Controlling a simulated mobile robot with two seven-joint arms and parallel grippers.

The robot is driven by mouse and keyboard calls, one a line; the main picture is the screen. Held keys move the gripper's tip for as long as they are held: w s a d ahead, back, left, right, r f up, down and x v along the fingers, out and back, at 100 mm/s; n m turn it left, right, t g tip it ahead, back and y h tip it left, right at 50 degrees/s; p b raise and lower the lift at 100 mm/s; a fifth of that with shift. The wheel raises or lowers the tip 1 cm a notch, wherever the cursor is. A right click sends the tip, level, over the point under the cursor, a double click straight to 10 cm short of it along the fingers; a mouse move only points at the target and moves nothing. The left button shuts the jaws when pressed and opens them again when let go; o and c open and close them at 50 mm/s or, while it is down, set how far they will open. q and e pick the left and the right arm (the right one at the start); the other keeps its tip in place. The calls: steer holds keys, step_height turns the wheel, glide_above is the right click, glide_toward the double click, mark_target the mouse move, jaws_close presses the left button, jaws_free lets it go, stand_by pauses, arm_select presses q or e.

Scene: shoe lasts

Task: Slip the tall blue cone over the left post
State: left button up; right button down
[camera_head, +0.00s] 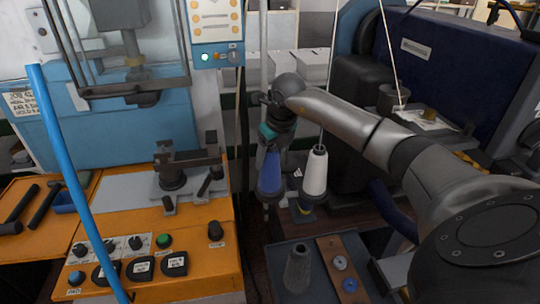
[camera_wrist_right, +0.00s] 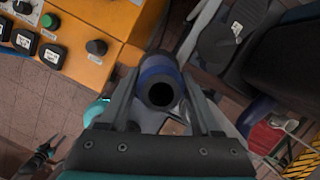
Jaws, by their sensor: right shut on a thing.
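The tall blue cone (camera_head: 270,172) hangs upright below my right gripper (camera_head: 272,146), just left of a white cone (camera_head: 315,172). In the right wrist view, the blue cone (camera_wrist_right: 158,70) sits between the two fingers of the right gripper (camera_wrist_right: 162,92), with its dark round opening facing the camera. The right gripper is shut on it. A short dark piece shows under the blue cone, but I cannot tell whether it is the left post. The stand below is partly hidden by the cones. My left gripper is not in view.
A grey cone (camera_head: 298,268) stands on a dark tray (camera_head: 276,252) in front, beside a wooden board (camera_head: 329,255) with small white and blue round pieces. An orange control panel (camera_head: 205,262) is to the left. A dark machine stands to the right.

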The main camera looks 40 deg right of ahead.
steer(key=shift+f, duration=0.15)
jaws_free()
stand_by(0.4)
steer(key=v, duration=1.5)
